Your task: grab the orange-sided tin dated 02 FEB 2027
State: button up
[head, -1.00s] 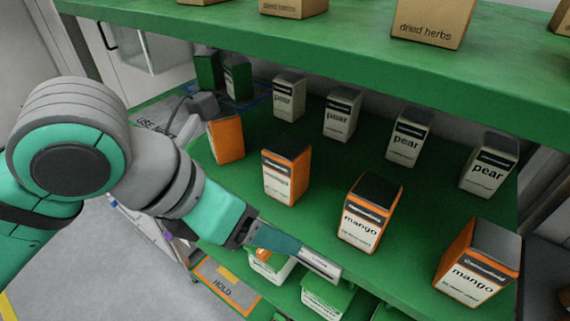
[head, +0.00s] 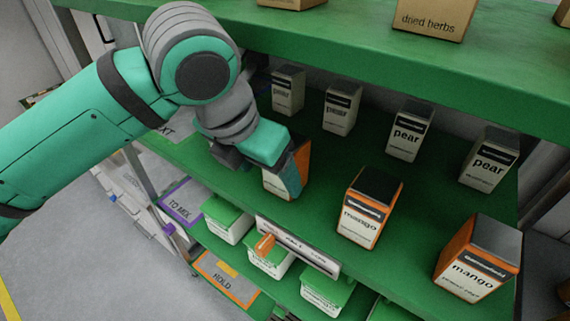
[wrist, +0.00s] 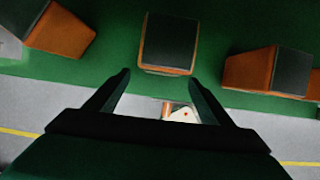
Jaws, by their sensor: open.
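Several orange-sided tins with dark tops stand upright on the green shelf. One tin (head: 272,184) is partly covered by my gripper (head: 291,182) in the head view. In the wrist view, this tin (wrist: 168,42) lies straight ahead, roughly centred between my open fingers (wrist: 162,80), and the fingertips look just short of it. Side tins show at left (wrist: 60,32) and right (wrist: 270,70) in the wrist view. No date is legible on any tin.
Pale pear tins (head: 409,135) stand in a row behind the orange ones. A green upper shelf (head: 340,48) with dried herbs boxes (head: 432,28) hangs above. A label strip (head: 298,247) lines the front edge; green-lidded tubs (head: 228,220) sit below.

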aim_at(278, 179)
jog(key=shift+w+d, duration=0.45)
jog(key=shift+x, duration=2.55)
jog(key=shift+w, duration=0.15)
jog(key=c, duration=0.7)
jog(key=shift+d, duration=0.1)
jog(key=c, duration=0.9)
jog(key=shift+o, duration=0.2)
jog(key=shift+a+r, duration=0.1)
jog(key=shift+a, duration=0.1)
